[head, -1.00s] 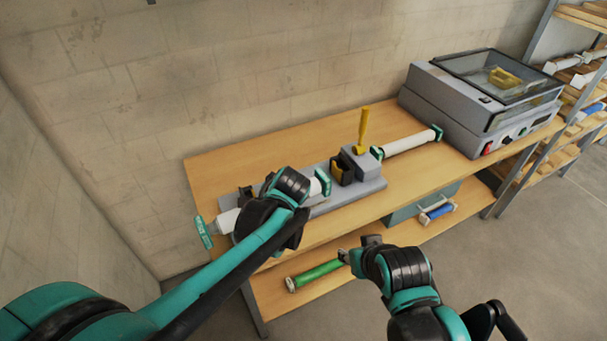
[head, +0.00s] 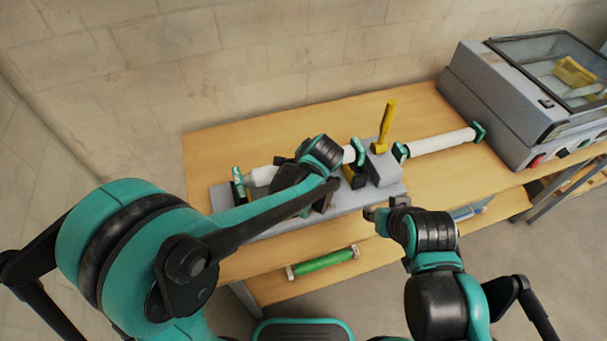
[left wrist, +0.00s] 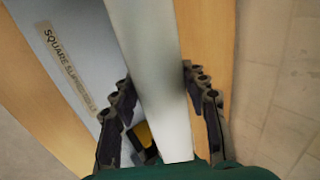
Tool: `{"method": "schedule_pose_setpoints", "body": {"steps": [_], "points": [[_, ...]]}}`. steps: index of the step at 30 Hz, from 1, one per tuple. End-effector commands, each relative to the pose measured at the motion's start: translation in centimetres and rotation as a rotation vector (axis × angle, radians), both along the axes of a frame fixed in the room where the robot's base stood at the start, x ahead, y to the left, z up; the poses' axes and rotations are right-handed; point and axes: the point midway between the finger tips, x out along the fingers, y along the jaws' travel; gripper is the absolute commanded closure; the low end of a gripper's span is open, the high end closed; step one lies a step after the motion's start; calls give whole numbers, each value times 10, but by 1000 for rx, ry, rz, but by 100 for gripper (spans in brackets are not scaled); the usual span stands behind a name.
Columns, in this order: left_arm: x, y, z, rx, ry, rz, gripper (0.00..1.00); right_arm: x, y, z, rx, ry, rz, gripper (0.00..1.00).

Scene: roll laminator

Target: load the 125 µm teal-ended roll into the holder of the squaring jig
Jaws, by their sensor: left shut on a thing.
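A white roll with teal ends (head: 262,176) lies lengthwise over the grey squaring jig (head: 222,197). My left gripper (head: 290,182) is shut on the roll's middle, and my arm hides part of both. In the left wrist view the white roll (left wrist: 150,60) runs between the two dark fingers of my left gripper (left wrist: 162,105). The roll's right teal end is close to the jig's block with the yellow lever (head: 384,128); I cannot tell whether they touch. My right gripper (head: 374,214) is in front of the jig, apart from the roll; its jaw opening is unclear.
A second white roll with teal ends (head: 438,143) lies on the bench (head: 205,148) between the jig and the grey laminator (head: 490,105). A green roll (head: 325,261) lies on the lower shelf. The wall is close behind the bench; its back left is clear.

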Motion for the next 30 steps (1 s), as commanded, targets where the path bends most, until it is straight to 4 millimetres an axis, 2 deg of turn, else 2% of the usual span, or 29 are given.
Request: {"method": "schedule_pose_setpoints", "body": {"steps": [10,18,30], "points": [[0,0,-38,0,-1,0,100,0,0,-10,0,0,0,60],[0,0,-39,0,-1,0,100,0,0,-10,0,0,0,60],[0,0,-51,0,-1,0,100,0,0,-22,0,0,0,60]]}}
